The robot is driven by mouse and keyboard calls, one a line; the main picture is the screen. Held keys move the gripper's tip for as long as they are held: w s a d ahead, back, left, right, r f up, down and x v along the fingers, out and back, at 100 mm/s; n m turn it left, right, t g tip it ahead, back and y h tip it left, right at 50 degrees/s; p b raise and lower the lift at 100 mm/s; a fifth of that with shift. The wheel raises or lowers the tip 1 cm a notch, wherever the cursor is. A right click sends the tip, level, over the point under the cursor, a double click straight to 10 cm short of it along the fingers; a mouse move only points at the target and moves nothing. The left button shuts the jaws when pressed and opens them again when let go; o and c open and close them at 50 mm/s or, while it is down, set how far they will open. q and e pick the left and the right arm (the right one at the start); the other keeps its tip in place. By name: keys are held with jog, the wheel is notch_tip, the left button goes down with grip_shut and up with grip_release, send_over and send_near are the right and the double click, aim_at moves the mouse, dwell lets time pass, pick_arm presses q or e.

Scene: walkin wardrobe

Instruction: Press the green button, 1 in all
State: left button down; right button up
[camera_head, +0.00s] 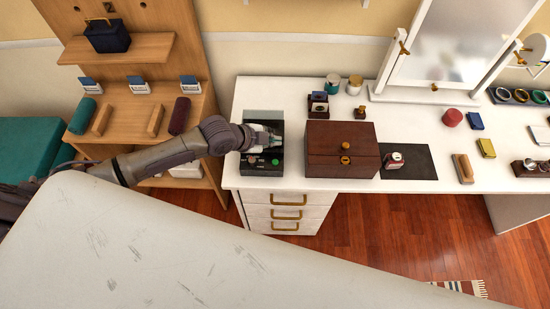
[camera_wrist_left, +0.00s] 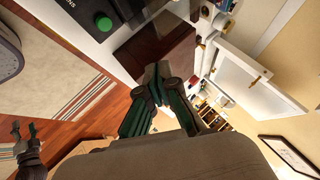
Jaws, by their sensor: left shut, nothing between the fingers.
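The green button (camera_head: 275,161) sits on a black panel (camera_head: 262,171) at the left end of the white dressing table. In the left wrist view the green button (camera_wrist_left: 103,22) is a round knob near the top, on a dark plate with white lettering. My left gripper (camera_head: 266,137) is over the back part of the panel, just behind the button in the head view, and hides part of the panel. Its fingers (camera_wrist_left: 158,75) are shut and empty, apart from the button in the wrist view. My right gripper (camera_wrist_left: 23,130) shows at the wrist view's left edge, fingers apart.
A brown wooden box (camera_head: 342,150) stands right of the panel, close to my left gripper. Small jars and a mirror (camera_head: 437,45) stand behind. A wooden shelf unit (camera_head: 150,100) is on the left.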

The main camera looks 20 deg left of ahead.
pick_arm(q)
jog(key=shift+s+d, duration=0.1)
jog(key=shift+s, duration=0.05)
jog(key=b, duration=0.7)
send_over(274, 163)
notch_tip(274, 163, down, 7)
jog(key=shift+f, duration=0.2)
jog(key=shift+f+b, duration=0.45)
jog(key=shift+f, duration=0.25)
dwell(0.5)
jog(key=shift+f, duration=0.4)
